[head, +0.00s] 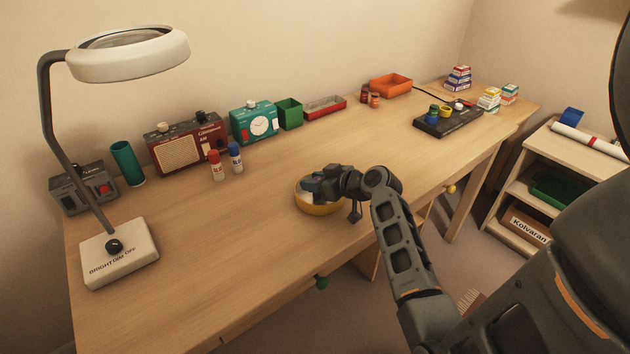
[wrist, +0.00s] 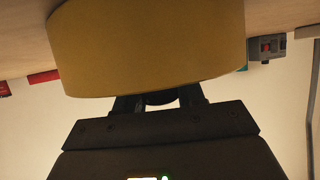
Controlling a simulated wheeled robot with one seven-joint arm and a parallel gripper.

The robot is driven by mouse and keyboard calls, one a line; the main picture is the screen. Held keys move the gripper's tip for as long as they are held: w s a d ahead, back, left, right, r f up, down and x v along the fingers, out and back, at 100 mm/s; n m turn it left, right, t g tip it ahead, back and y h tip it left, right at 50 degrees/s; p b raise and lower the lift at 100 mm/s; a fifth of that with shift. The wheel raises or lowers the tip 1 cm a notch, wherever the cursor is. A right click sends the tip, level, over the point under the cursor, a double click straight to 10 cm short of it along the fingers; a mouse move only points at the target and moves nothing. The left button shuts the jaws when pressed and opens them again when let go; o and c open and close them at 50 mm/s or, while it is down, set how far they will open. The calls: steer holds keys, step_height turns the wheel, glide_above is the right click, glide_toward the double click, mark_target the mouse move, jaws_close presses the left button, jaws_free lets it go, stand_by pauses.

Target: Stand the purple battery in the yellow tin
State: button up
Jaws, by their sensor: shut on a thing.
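The yellow tin (head: 321,209) stands on the desk near its front edge, below my gripper (head: 318,187). In the wrist view the wall of the yellow tin (wrist: 150,50) fills the upper middle, close to the camera. The fingers of my gripper (wrist: 159,101) pass behind that wall, so their tips are hidden. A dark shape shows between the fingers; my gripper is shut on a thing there. No purple surface of the battery can be made out in either view. Whether the held thing touches the tin's floor cannot be told.
Red and blue glue sticks (head: 216,165) stand left of the tin, before a red radio (head: 187,144). A lamp base (head: 118,253) stands at the left front. A black tray (head: 447,121) lies at the far right. The desk around the tin is clear.

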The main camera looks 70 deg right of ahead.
steer(key=shift+f, duration=0.15)
steer(key=o, duration=1.1)
steer(key=shift+r, duration=0.2)
